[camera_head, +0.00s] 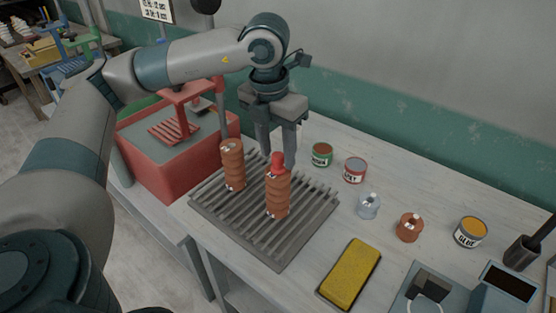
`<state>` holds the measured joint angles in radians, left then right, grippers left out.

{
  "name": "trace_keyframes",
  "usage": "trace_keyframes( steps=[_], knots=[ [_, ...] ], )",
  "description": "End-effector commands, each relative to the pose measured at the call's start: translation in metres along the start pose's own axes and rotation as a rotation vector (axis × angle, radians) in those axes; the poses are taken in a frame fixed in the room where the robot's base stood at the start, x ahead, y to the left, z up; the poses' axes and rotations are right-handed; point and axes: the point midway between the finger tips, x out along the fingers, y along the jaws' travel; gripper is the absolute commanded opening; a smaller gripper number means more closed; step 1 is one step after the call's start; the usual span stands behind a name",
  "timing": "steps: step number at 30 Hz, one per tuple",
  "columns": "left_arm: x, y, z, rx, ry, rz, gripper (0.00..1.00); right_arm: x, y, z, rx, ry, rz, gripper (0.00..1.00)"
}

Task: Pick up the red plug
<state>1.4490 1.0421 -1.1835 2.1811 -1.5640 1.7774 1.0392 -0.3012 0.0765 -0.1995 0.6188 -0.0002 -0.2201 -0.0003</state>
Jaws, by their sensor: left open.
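The red plug (277,162) sits at the top of the right-hand ribbed orange-brown clay cylinder (278,193), which stands upright on a grey slatted rack (245,241). My left gripper (277,160) points down over this cylinder, its two fingers apart. One finger shows left of the plug and the other right of or behind it. I cannot tell whether either finger touches the plug. A second similar cylinder (233,165) stands to the left on the rack and shows no red plug. My right gripper is not in view.
A red bin (165,175) stands left of the rack. A yellow sponge-like block (350,272) lies in front. A wall closes off the back.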

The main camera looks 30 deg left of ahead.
Motion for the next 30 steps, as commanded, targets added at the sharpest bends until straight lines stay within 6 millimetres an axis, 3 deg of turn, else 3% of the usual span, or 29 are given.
trace_keyframes(
  steps=[4, 13, 20, 26, 30],
  knots=[
    [0.013, 0.001, 0.000, 0.000, 0.001, 0.001, 0.42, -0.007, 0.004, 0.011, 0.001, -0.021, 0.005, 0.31],
    [0.018, 0.000, 0.001, 0.001, -0.002, -0.001, 0.42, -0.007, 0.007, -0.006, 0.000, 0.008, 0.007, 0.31],
    [0.018, 0.000, 0.001, 0.001, -0.002, -0.001, 0.42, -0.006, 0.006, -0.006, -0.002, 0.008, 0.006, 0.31],
    [0.018, 0.000, 0.001, 0.000, -0.002, 0.000, 0.00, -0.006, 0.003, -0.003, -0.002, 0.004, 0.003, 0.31],
    [0.018, 0.000, 0.001, 0.000, -0.002, 0.000, 0.00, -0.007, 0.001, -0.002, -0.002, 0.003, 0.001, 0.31]
  ],
)
